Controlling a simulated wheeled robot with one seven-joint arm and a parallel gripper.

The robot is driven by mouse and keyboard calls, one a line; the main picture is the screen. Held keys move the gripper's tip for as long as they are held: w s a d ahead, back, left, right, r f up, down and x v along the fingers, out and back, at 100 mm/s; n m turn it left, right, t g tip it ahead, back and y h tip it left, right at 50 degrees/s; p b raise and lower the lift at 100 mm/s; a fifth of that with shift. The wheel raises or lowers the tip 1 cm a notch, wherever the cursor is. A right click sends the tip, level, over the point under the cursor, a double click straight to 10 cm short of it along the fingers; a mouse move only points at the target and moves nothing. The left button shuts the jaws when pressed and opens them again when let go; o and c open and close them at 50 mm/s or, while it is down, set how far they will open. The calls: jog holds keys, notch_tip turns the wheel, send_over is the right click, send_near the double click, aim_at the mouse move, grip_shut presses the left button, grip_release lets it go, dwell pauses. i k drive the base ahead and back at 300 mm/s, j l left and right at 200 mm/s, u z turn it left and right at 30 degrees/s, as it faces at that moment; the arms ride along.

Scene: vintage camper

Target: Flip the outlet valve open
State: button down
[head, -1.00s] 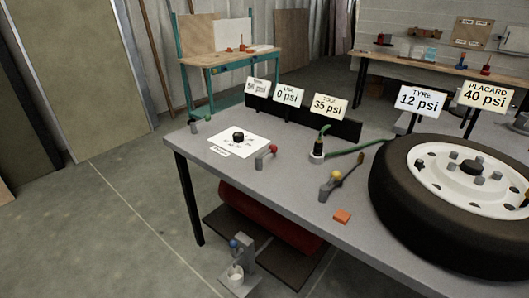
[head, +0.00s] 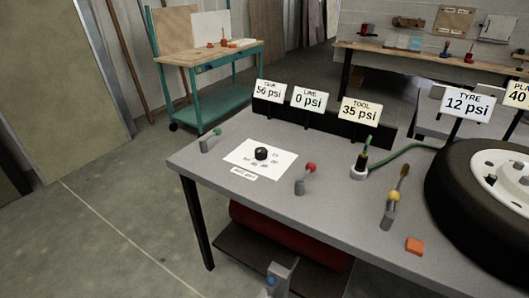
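Three small grey valve-like fittings with coloured knobs stand on the grey table (head: 330,215). One has a green knob (head: 216,132) at the far left corner, one a red knob (head: 310,168) near the middle, and one a yellow knob (head: 393,196) toward the right. A blue-knobbed fitting (head: 272,281) shows below the table at the bottom edge, partly cut off. No readable label marks which is the outlet valve, and I cannot tell whether any is open. My gripper is not in view.
A black dial (head: 261,153) sits on a white sheet. Signs read TANK 56, LINE 0 (head: 309,98), TOOL 35 and TYRE 12 psi. A green hose (head: 405,153) runs toward the tyre (head: 470,195). An orange block (head: 414,246) lies near the front edge. Floor at left is clear.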

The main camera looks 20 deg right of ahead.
aim_at(311, 167)
jog(key=i+j, duration=0.55)
jog(key=i+j+z, duration=0.1)
jog(key=i+j, duration=0.4)
jog(key=j, duration=0.25)
